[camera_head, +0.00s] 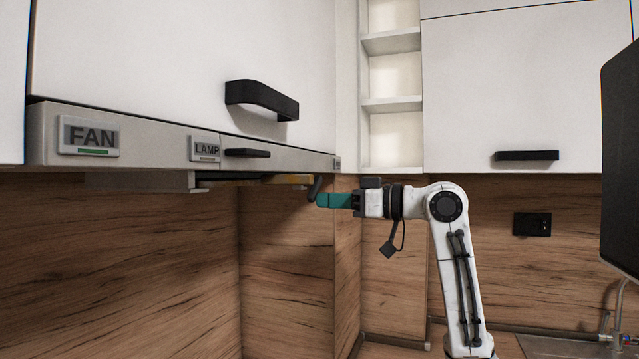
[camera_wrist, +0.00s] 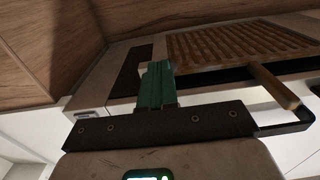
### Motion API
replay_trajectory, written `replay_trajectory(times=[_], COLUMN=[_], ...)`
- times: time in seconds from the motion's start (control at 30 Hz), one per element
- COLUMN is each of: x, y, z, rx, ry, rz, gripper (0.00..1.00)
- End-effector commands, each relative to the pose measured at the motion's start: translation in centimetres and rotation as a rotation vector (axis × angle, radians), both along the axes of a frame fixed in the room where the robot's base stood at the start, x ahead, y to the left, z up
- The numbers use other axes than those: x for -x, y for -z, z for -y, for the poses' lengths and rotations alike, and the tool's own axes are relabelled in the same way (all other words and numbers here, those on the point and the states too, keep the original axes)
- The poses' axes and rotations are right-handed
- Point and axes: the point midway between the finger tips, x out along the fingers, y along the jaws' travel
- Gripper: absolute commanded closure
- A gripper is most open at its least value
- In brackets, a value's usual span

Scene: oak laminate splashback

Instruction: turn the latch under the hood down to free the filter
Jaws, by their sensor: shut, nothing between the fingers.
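The hood (camera_head: 285,157) is a grey strip under the white cabinets. The filter's yellowish edge (camera_head: 285,179) shows beneath it, and its tan ribbed face (camera_wrist: 240,45) shows in the wrist view. A dark curved piece (camera_head: 314,188), which looks like the latch, hangs at the hood's right end. My gripper (camera_head: 320,200) has teal fingers, shut and empty, pointing left with the tips right beside this piece; I cannot tell if they touch. In the wrist view the fingers (camera_wrist: 155,68) overlap the hood's underside near the filter's corner, and the latch is not clearly seen there.
A tan bar (camera_wrist: 275,88) juts out below the filter in the wrist view. A black handle (camera_head: 247,152) sits on the hood front. The wooden splashback (camera_head: 285,265) and its corner are close behind my gripper. Space below the hood is clear.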

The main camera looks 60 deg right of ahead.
Motion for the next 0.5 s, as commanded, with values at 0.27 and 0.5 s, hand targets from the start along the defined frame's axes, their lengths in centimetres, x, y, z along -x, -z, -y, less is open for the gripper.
replay_trajectory(times=[0.27,0.5], x=[-0.33,-0.32], y=[0.53,0.51], z=[0.36,0.39], rx=[-0.004,-0.004], ry=[-0.004,-0.003], rz=[-0.005,-0.005], gripper=[1.0,1.0])
